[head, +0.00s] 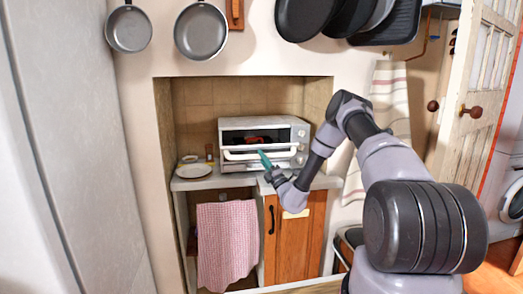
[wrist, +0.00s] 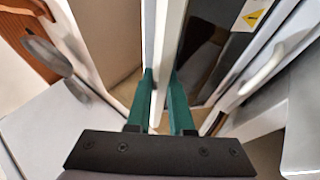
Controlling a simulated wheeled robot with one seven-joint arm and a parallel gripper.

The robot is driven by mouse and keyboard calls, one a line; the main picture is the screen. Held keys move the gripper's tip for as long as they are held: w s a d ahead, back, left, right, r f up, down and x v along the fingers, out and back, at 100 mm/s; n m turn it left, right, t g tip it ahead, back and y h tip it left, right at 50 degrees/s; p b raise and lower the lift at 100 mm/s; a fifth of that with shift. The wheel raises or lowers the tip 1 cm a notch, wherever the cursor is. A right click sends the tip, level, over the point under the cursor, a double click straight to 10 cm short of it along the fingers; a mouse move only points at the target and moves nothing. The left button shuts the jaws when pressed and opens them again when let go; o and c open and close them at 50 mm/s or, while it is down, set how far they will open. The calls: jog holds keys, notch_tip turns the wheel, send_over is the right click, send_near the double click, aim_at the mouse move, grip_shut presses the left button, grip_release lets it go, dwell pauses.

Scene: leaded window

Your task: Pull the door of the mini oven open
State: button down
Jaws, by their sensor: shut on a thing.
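The mini oven (head: 292,130) is a white box with a dark front, standing on the worktop in the alcove. Something red shows in its dark front. The white handle bar of its door (head: 240,155) runs across the front. My gripper (head: 265,158) is at the right part of this bar. In the wrist view, the green fingers of my gripper (wrist: 163,98) stand on either side of a white bar (wrist: 169,50) and are shut on it. A dark panel lies beside the bar. How far the door stands open is hard to tell.
A plate (head: 193,171) lies on the worktop left of the oven. Below are a checked pink cloth (head: 228,240) and a wooden cupboard door (head: 298,245). Pans (head: 201,32) hang above. The alcove walls stand close on both sides.

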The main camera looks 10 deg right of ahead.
notch_tip(320, 180, down, 6)
jog(key=s, duration=0.1)
jog(key=shift+s, duration=0.35)
jog(key=shift+f, duration=0.15)
jog(key=c, duration=1.1)
grip_release()
jog(key=shift+w, duration=0.15)
jog(key=shift+f, duration=0.15)
jog(key=v, duration=1)
jog(key=shift+s+d+f, duration=0.15)
jog(key=shift+s, duration=0.2)
